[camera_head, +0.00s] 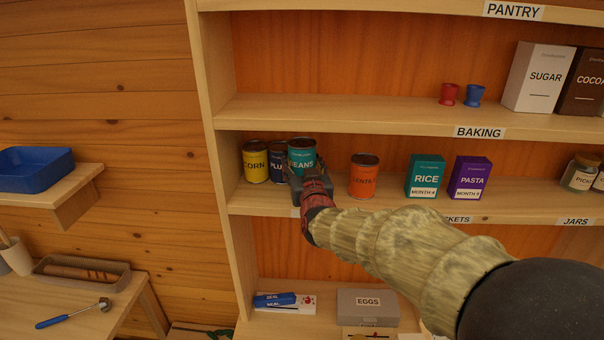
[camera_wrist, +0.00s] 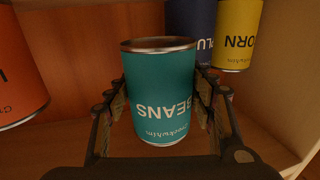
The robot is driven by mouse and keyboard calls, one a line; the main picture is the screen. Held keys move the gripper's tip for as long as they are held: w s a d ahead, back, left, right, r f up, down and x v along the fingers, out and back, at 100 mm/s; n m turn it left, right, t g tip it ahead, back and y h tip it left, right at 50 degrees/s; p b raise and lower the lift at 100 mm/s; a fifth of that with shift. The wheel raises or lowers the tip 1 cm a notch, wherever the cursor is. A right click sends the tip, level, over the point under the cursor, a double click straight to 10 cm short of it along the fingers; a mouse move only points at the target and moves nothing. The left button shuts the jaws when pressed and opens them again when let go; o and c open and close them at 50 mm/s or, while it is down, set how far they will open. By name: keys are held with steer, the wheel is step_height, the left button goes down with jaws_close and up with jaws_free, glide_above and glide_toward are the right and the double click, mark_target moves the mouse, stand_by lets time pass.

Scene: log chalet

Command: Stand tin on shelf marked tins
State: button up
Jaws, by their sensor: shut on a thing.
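A teal tin labelled BEANS (camera_head: 301,153) is between the fingers of my gripper (camera_head: 312,186), at the middle shelf (camera_head: 400,206). In the wrist view the BEANS tin (camera_wrist: 160,90) looks upright, with my gripper (camera_wrist: 162,112) shut on its sides. A yellow CORN tin (camera_head: 255,161) and a dark blue tin marked PLU (camera_head: 277,164) stand to its left in the head view. An orange tin (camera_head: 364,178) stands to its right, with a gap between. My gripper hides the shelf label below it, and I cannot tell whether the tin's base touches the shelf.
The teal RICE box (camera_head: 426,177) and purple PASTA box (camera_head: 469,178) stand farther right. Jars (camera_head: 580,174) are at the far right. The BAKING shelf (camera_head: 340,113) is above. The shelf's left side panel (camera_head: 222,120) is close to the CORN tin.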

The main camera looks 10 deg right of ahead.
steer(key=shift+s+f, duration=0.15)
steer(key=shift+f, duration=0.15)
step_height(320, 180, down, 3)
steer(key=shift+f+p, duration=0.1)
steer(key=shift+p, duration=0.35)
steer(key=shift+w+f, duration=0.25)
steer(key=shift+f, duration=0.15)
steer(key=o, duration=1.6)
steer(key=shift+f, duration=0.1)
steer(key=shift+c, duration=0.2)
steer(key=shift+s, duration=0.1)
steer(key=s+a+b, duration=0.1)
steer(key=s+b, duration=0.1)
steer(key=s, duration=1)
